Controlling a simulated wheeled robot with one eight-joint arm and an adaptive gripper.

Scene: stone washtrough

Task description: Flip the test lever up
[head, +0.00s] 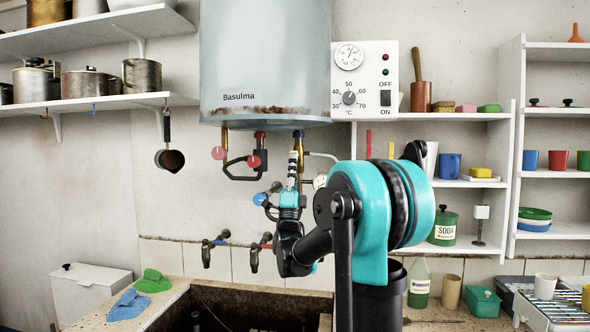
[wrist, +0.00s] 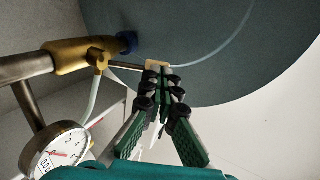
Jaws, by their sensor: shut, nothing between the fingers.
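The test lever (wrist: 157,65) shows in the wrist view as a thin dark rod with a cream tip, reaching out from a brass valve (wrist: 98,62) under the boiler. My gripper (wrist: 165,80) is shut and empty, with its fingertips right at the lever's tip. I cannot tell whether they touch. In the head view my gripper (head: 294,158) points up beneath the boiler, beside the right-hand brass pipe (head: 299,138). The lever cannot be made out there, as the gripper and arm crowd that spot.
The boiler (head: 265,65) hangs close above my gripper. A pressure gauge (wrist: 55,148) sits beside the valve, and red-handled valves (head: 254,161) are to the left. Taps (head: 207,252) and the stone trough (head: 240,305) lie below. Shelves (head: 508,150) stand at right.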

